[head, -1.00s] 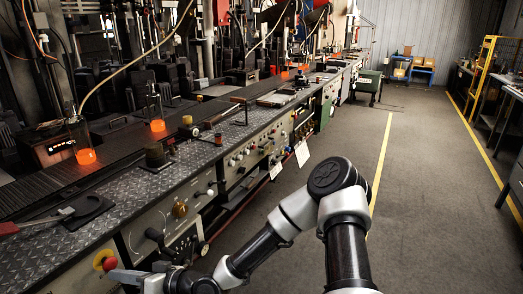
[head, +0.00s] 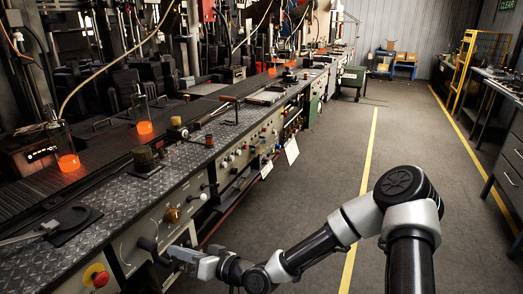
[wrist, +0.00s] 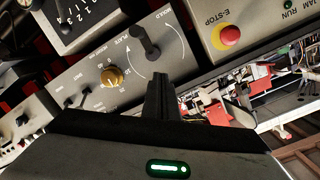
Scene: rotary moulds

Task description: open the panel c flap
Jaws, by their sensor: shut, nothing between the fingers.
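A grey panel (head: 128,245) on the front of the bench carries a black turn handle (head: 148,243) and a brass knob (head: 172,215). I cannot make out a letter C, so I cannot tell for sure that this is the panel c flap. In the wrist view the same panel (wrist: 185,50) shows curved arrows around the black handle (wrist: 145,42), with the brass knob (wrist: 112,76) to its left. My gripper (head: 172,250) is shut and empty, close to the black handle. In the wrist view its fingertips (wrist: 162,78) are just below the handle; contact is unclear.
A red emergency-stop button (head: 97,275) on a yellow ring sits left of the gripper; in the wrist view it is upper right (wrist: 229,35). Exposed wiring and red parts (wrist: 255,82) show below it. Glowing orange bottles (head: 68,162) stand on the bench. The aisle floor is clear.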

